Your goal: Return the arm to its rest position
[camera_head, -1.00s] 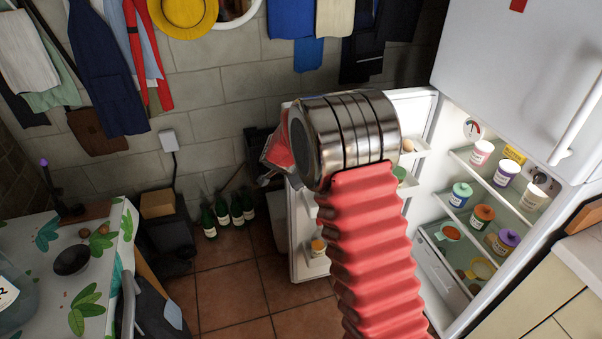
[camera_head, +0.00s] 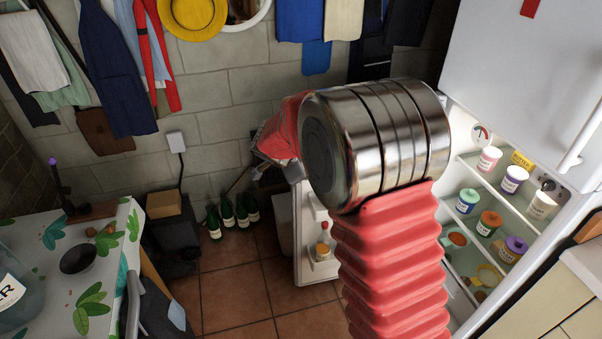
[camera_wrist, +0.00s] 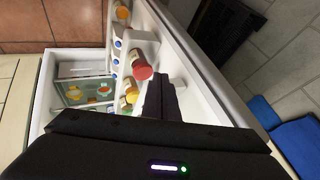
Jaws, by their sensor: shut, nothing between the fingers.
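My arm fills the middle of the head view, with a red ribbed sleeve and a steel ringed joint raised in front of the open fridge. My gripper (camera_wrist: 160,84) shows in the wrist view as dark fingers, shut and empty. They point past the shelves of the open fridge door (camera_wrist: 205,72), close in the picture; I cannot tell whether they touch it. In the head view the gripper cannot be made out, and the arm hides much of the fridge door (camera_head: 307,262).
The fridge (camera_head: 520,60) stands open at right, with several labelled jars on its shelves. A leaf-patterned table (camera_head: 50,290) is at left. Several green bottles (camera_head: 228,212) stand by the wall. Clothes hang along the wall. Tiled floor (camera_head: 235,290) is clear between table and fridge.

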